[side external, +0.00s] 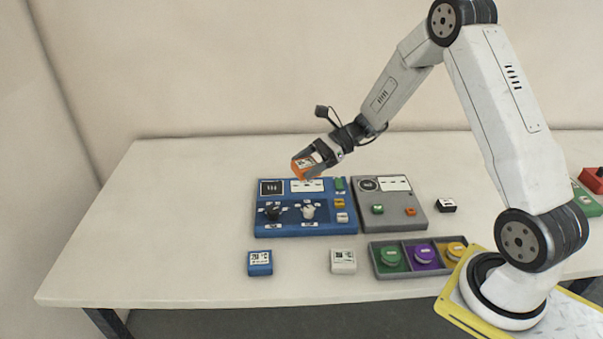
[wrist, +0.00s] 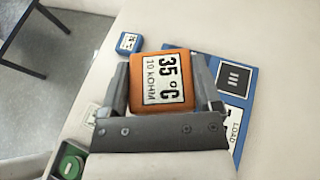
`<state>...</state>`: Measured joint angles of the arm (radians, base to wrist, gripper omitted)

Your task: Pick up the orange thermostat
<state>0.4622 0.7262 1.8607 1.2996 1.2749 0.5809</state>
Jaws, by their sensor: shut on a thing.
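The orange thermostat (side external: 303,165) is a small block with a white label. It is held in the air above the back of the blue panel. In the wrist view my gripper (wrist: 163,88) has one finger on each side of the block. The fingers cover parts of its sides.
Below is the blue panel (side external: 262,225) with knobs. A grey panel (side external: 411,222) stands right of it. A blue block (side external: 260,263), a white block (side external: 343,261) and a black block (side external: 446,205) lie on the table. A tray (side external: 408,270) holds round coloured pieces. The table's left side is clear.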

